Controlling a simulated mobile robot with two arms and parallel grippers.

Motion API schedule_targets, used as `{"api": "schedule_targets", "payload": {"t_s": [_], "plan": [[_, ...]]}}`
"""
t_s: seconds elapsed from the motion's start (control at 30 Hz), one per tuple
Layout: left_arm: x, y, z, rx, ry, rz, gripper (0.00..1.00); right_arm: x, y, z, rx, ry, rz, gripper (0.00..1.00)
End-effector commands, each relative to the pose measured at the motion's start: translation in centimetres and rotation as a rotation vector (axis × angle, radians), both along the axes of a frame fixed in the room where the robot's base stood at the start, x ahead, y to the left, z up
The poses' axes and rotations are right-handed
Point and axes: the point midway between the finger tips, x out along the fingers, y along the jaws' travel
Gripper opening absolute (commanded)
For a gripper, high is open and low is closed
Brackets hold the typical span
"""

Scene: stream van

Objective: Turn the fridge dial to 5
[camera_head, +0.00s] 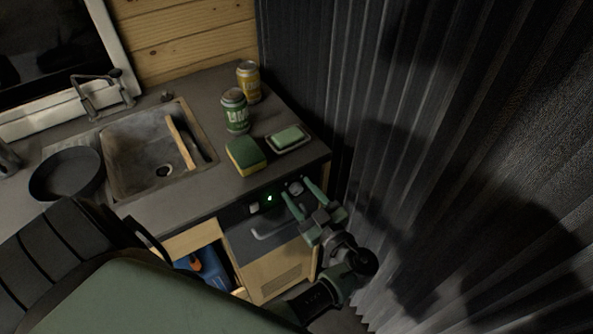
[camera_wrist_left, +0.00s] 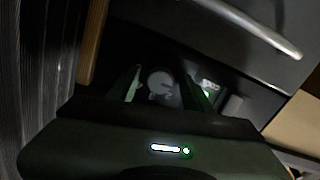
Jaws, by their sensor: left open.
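The fridge (camera_head: 245,242) is a dark front under the counter, with a control strip along its top. Its dial (camera_head: 296,187) is a small round grey knob at the strip's right end. In the left wrist view the dial (camera_wrist_left: 160,82) shows as a pale disc with faint marks; I cannot read its setting. My left gripper (camera_head: 303,196) is open in front of the dial. In the left wrist view its fingertips (camera_wrist_left: 160,84) stand on either side of the dial, and I cannot tell whether they touch it. My right gripper is not in view.
A green light (camera_head: 269,198) and a small switch (camera_head: 253,209) sit left of the dial. The fridge handle (camera_head: 272,231) is below. On the counter are a sponge (camera_head: 245,155), a soap dish (camera_head: 289,139) and two cans. A dark curtain (camera_head: 430,150) hangs close on the right.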

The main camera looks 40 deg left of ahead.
Motion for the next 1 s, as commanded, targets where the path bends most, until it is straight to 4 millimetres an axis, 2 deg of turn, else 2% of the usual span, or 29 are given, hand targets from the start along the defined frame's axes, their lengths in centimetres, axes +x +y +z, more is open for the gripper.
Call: {"api": "schedule_targets", "payload": {"t_s": [0.27, 0.3, 0.47, 0.5, 0.77, 1.0], "plan": [[-0.11, -0.11, -0.05, -0.001, 0.001, 0.0, 0.5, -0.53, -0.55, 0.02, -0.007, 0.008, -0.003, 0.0], [-0.1, -0.1, -0.05, -0.001, 0.001, 0.0, 0.47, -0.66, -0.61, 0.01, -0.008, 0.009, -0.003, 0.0], [-0.1, -0.09, -0.04, -0.001, 0.001, 0.0, 0.03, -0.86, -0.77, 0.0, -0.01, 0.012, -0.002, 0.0], [-0.1, -0.08, -0.04, -0.001, 0.001, 0.0, 0.0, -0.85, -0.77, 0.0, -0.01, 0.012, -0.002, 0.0], [-0.1, -0.04, -0.11, 0.007, 0.019, 0.0, 0.0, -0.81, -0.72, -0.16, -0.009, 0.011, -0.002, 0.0], [-0.08, -0.04, -0.2, 0.046, 0.115, 0.0, 0.0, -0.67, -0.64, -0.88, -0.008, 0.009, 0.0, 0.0]]}}
